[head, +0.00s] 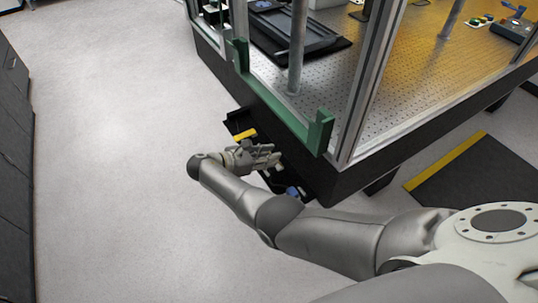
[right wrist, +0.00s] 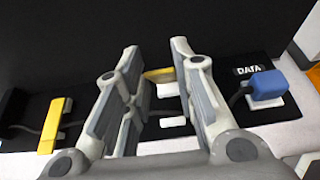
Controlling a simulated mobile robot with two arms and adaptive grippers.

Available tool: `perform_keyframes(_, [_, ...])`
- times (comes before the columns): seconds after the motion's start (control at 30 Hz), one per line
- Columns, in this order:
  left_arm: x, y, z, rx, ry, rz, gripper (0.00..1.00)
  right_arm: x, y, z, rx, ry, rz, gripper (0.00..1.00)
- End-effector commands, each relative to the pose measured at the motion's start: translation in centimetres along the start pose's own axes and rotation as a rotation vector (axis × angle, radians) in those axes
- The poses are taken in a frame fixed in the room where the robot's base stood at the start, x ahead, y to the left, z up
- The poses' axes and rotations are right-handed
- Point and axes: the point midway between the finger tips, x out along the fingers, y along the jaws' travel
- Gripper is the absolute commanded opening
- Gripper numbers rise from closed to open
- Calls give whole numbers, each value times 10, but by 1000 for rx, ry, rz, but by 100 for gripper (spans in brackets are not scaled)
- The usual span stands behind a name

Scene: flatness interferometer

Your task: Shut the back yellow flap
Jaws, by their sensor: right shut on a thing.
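My right gripper (head: 268,157) is at a dark strip (head: 238,121) low along the side of the table. In the right wrist view, its fingers (right wrist: 156,66) stand a little apart, shut on a yellow flap (right wrist: 159,75) seen between the fingertips. A second yellow piece (right wrist: 55,125) stands up at the left, beside a dark cable; it also shows in the head view (head: 245,134), just beyond the gripper. I cannot tell from the frames which yellow piece is the back flap. The fingers hide part of the strip. My left gripper is not in view.
A blue plug (right wrist: 268,85) with a dark cable sits near the DATA label (right wrist: 248,69). White sockets (right wrist: 168,90) show behind the fingers. The perforated table (head: 410,75) with a green-edged frame (head: 275,117) stands above. The floor at left is clear.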

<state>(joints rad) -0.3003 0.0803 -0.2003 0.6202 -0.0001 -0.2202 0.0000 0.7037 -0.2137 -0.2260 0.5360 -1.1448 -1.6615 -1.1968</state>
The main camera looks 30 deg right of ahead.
Motion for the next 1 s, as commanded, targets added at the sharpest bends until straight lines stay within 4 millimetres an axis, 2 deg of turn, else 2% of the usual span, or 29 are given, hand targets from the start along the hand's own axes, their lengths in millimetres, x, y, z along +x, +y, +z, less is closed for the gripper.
perform_keyframes(0.03, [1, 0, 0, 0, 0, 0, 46, -1, -3, -8, -10, 18, -3, 0])
perform_keyframes(0.23, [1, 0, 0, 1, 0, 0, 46, -1, -4, -9, -11, 18, -3, 0])
perform_keyframes(0.27, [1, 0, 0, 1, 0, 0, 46, -1, -3, -9, -11, 18, -3, 28])
perform_keyframes(0.4, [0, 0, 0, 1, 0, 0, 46, 0, -3, -6, -8, 13, -3, 46])
perform_keyframes(0.77, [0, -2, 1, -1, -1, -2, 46, 0, -1, -2, -3, 8, -3, 46])
perform_keyframes(1.0, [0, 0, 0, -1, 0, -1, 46, -6, -1, 12, 0, 7, -1, 46])
